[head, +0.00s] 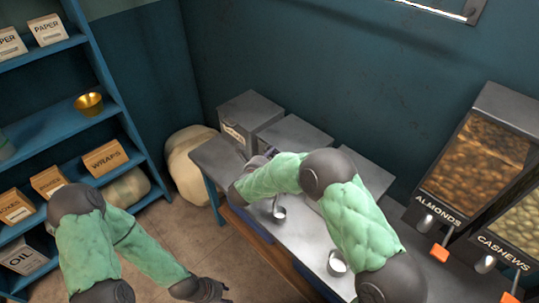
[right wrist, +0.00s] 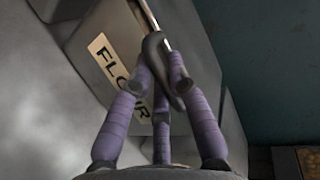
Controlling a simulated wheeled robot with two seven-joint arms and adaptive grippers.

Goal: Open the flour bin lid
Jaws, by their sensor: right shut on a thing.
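The flour bin (head: 250,112) is a grey box at the back left of the counter, with a pale label on its front. The label reads FLOUR in the right wrist view (right wrist: 120,80). Its grey lid (head: 250,101) looks closed in the head view. My right gripper (head: 268,154) is at the bin's front. In the right wrist view its purple fingers (right wrist: 163,72) close together at the lid's front edge, beside the label. The exact grip point is partly hidden by the fingers. My left gripper (head: 212,290) hangs low over the floor, apart from the bin; its fingers are too small to read.
Two more grey bins (head: 295,134) stand right of the flour bin. Metal scoops or cups (head: 337,263) are on the counter. Almond (head: 475,160) and cashew dispensers stand at the right. A blue shelf (head: 110,120) and a pale sack (head: 190,165) are at the left.

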